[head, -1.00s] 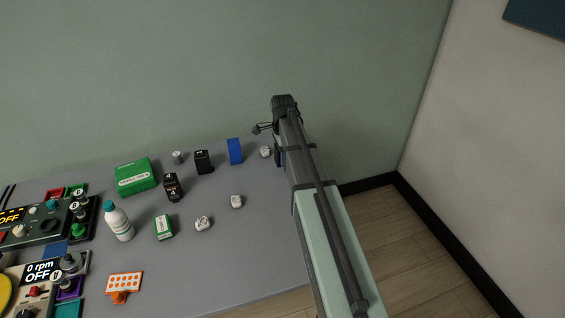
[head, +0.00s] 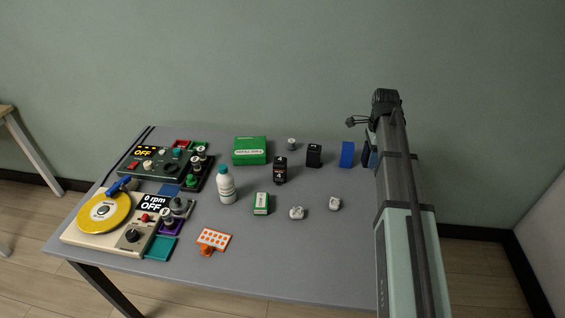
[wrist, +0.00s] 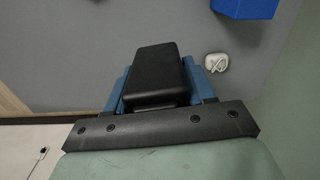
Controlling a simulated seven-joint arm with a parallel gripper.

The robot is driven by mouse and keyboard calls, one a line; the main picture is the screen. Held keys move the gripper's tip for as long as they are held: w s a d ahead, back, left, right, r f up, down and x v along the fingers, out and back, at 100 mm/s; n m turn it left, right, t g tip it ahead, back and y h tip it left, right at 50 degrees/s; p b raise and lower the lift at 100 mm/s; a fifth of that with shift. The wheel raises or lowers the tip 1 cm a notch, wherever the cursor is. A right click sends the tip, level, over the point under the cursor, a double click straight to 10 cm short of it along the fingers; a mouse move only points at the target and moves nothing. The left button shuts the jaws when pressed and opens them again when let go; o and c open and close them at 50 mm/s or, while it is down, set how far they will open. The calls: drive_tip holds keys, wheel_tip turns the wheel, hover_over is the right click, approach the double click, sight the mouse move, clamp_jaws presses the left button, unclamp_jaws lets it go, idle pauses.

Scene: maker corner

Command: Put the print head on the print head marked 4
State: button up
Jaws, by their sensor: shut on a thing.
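My gripper (wrist: 158,90) is shut on a black block-shaped print head (wrist: 153,70), seen between its blue fingers in the wrist view. In the head view my gripper (head: 369,152) is at the table's far right, just right of a blue block; my arm hides the held print head there. Two other black print heads stand upright on the table, apart from my gripper. One (head: 280,170) is nearer, with white marks on its front; the other (head: 314,155) is behind it to the right. Their marks are too small to read surely.
The blue block (head: 347,154) stands between my gripper and the print heads. A green box (head: 249,151), small grey cylinder (head: 291,144), white bottle (head: 226,187), green-white box (head: 261,203) and white lumps (head: 297,213) lie around. Control devices (head: 155,162) fill the left.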

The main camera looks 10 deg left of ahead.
drive_tip(key=a+r+n, duration=0.3)
drive_tip(key=a, duration=1.5)
wheel_tip(320, 180, up, 5)
drive_tip(key=m, duration=0.4)
hover_over(278, 162)
drive_tip(key=shift+f, duration=5)
drive_tip(key=shift+f, duration=0.15)
drive_tip(key=o, duration=1.2)
wheel_tip(278, 162, up, 12)
drive_tip(key=shift+r, duration=0.2)
